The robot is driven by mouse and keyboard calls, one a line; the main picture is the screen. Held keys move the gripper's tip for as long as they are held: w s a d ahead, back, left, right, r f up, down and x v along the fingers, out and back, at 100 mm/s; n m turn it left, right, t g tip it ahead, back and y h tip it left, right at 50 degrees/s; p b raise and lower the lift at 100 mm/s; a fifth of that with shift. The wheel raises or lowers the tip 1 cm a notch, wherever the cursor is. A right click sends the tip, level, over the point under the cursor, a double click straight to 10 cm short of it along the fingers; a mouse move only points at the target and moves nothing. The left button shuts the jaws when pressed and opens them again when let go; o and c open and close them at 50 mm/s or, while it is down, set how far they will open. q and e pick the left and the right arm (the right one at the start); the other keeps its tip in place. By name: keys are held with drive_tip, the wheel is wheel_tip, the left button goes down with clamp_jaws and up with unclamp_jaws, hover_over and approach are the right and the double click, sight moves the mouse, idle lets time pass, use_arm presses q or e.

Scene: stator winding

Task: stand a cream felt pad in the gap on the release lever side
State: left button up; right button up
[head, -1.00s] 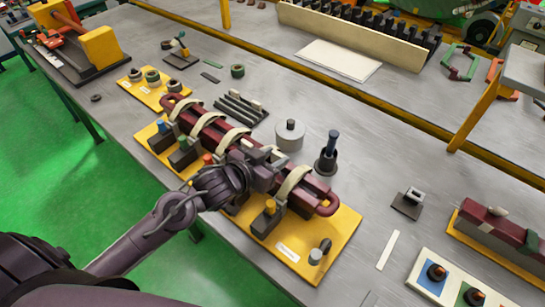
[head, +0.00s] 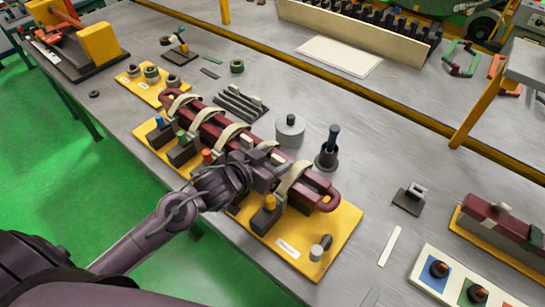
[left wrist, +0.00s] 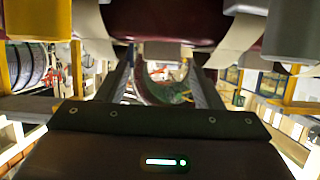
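A dark red coil (head: 317,181) with rounded ends lies along a yellow fixture board (head: 335,240), bound by cream straps. Blocks with blue, green, red and yellow (head: 270,202) knobs line its near side. My left gripper (head: 272,172) is over the near side of the coil, between the red knob and the yellow knob. In the left wrist view its two fingers (left wrist: 162,75) stand apart beneath the coil (left wrist: 180,22). A small pale patch shows between the fingertips; I cannot tell whether it is a felt pad. Small cream pieces (head: 246,140) show by the gripper. My right gripper is out of view.
A black slotted rack (head: 240,104), a grey cylinder (head: 290,130) and a dark pot with a handle (head: 327,157) stand beyond the coil. A small yellow board with rings (head: 150,82) is at the left. A pale strip (head: 389,246) lies at the right.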

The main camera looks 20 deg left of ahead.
use_arm(q)
drive_tip(key=shift+s+a+r, duration=0.1)
drive_tip(key=shift+s+a, duration=0.05)
drive_tip(key=shift+s, duration=0.3)
drive_tip(key=b+v, duration=0.1)
drive_tip(key=v, duration=0.6)
idle(0.4)
